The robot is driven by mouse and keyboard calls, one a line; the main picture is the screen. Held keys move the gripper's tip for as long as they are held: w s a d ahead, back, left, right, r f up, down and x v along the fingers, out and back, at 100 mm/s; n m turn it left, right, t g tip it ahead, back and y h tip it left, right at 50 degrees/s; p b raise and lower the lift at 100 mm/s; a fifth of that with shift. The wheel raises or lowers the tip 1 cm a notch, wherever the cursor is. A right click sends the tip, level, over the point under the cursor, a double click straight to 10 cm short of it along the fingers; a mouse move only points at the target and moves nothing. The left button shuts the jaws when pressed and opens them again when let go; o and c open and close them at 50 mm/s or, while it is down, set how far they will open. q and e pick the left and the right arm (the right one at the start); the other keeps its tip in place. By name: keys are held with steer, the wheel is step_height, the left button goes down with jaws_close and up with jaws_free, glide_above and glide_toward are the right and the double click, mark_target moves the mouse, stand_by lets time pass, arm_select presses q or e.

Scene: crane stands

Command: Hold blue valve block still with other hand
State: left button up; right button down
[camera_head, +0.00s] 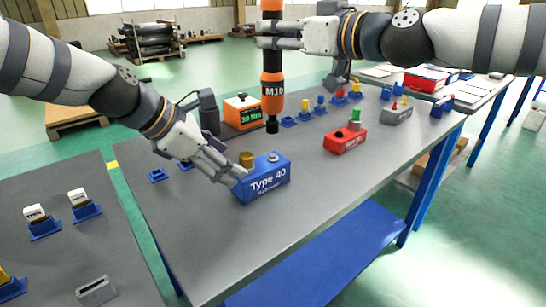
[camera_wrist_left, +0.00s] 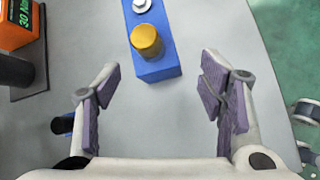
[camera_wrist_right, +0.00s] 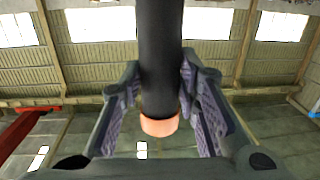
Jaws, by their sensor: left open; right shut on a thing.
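The blue valve block (camera_head: 262,181) marked "Type 40" stands on the grey table, with a brass cap and a silver fitting on top. My left gripper (camera_head: 236,172) is at the block's left end; in the left wrist view its open fingers (camera_wrist_left: 160,95) are wide apart, with the block (camera_wrist_left: 156,62) ahead of the gap and nothing between the pads. My right gripper (camera_head: 268,36) is shut on the orange and black M10 screwdriver (camera_head: 273,75), held upright above the table behind the block. The right wrist view shows the tool's dark shaft (camera_wrist_right: 160,60) between the fingers (camera_wrist_right: 160,105).
A red block (camera_head: 345,139) with a green cap and a grey block (camera_head: 397,114) stand to the right. An orange "30 Nm" display (camera_head: 242,111) and several small blue holders stand behind. The table's front is clear. A side table (camera_head: 60,262) stands at left.

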mark_target(239, 184)
arm_select(q)
steer(key=w+f+n, duration=0.1)
steer(key=f, duration=0.1)
steer(key=w+d+f+n, duration=0.1)
steer(key=f, duration=0.2)
steer(key=d+f+n, duration=0.1)
steer(key=f, duration=0.2)
steer(key=shift+w+d+f+g+y, duration=0.1)
steer(key=shift+w+f+g+y, duration=0.05)
steer(key=shift+w+g+y, duration=0.2)
steer(key=shift+c, duration=0.5)
steer(key=c, duration=1.1)
steer(key=shift+c, duration=0.2)
